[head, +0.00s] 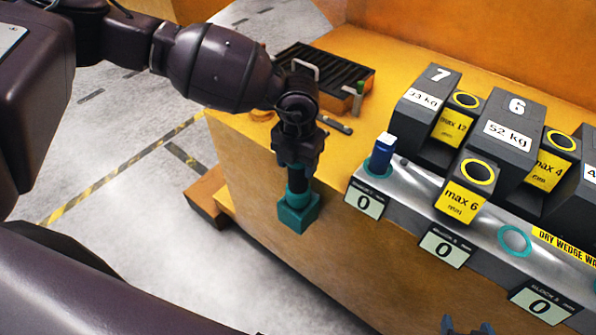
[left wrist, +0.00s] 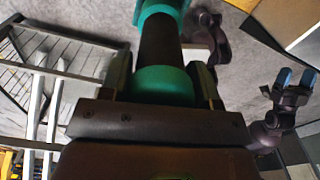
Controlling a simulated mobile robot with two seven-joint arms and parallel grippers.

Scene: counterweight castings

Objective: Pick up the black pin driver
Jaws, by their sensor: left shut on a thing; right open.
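The black pin driver (head: 298,182) has a black grip with teal collars and a square teal end.
The yellow bench (head: 340,150) holds a black slatted tray (head: 325,72) at the back. Dark numbered castings (head: 510,130) with yellow tags stand at the right, behind a grey rail with teal rings (head: 515,240). A blue pin (head: 382,155) stands in one ring. Floor at left is mostly clear.

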